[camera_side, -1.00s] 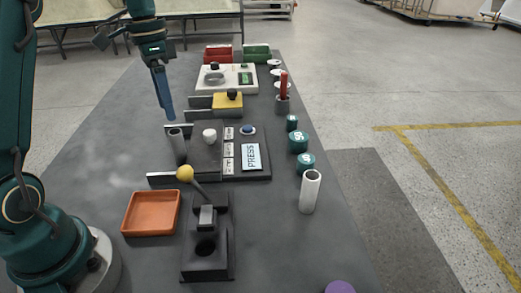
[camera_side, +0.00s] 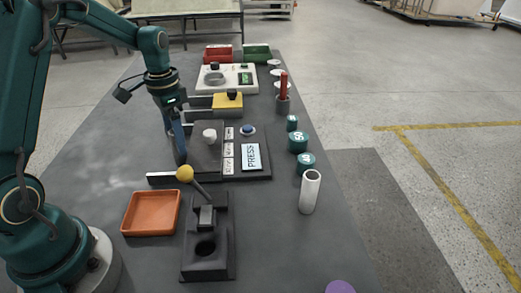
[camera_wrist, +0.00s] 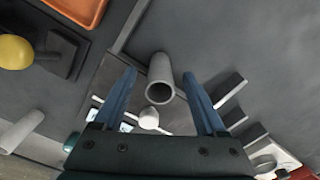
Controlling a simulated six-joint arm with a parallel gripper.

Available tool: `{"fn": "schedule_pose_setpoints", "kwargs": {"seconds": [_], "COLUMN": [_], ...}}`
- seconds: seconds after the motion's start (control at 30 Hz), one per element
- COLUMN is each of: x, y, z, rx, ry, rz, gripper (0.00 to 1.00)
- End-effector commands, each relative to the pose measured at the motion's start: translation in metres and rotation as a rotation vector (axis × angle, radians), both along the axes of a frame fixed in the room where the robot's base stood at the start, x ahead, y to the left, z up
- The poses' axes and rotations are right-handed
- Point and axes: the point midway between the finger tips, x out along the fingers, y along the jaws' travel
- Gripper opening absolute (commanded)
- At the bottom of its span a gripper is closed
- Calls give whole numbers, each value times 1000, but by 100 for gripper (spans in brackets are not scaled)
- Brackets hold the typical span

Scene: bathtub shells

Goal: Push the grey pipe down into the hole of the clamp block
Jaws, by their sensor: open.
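The grey pipe (camera_wrist: 161,72) is a hollow tube seen from above in the wrist view, with its open mouth towards the camera. My gripper (camera_side: 181,161) is open and above the pipe; its two blue fingers lie either side of the pipe in the wrist view, with gaps visible. In the side view the fingers hide the pipe. The dark clamp block (camera_side: 221,262) stands at the front of the table, with a round hole (camera_side: 205,248) in its top that looks empty. Its lever with a yellow ball (camera_side: 185,174) leans up to the left.
An orange tray (camera_side: 128,228) lies left of the block. A white pipe (camera_side: 310,192) stands to the right. Behind the block is a press station (camera_side: 262,174) with a white knob (camera_side: 209,135). Green weights (camera_side: 298,144) line the right edge.

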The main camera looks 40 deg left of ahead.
Motion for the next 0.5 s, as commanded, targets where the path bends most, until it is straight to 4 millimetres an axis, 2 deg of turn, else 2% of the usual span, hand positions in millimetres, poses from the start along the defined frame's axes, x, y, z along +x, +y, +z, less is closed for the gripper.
{"fn": "schedule_pose_setpoints", "kwargs": {"seconds": [0.13,0.17,0.2,0.33,0.5], "x": [0,0,0,0,0], "y": [0,0,0,0,0], "z": [0,0,0,0,0], "rx": [0,0,0,0,0], "ry": [0,0,0,0,0], "rz": [0,0,0,0,0], "gripper": [74,66,51,1,0]}}
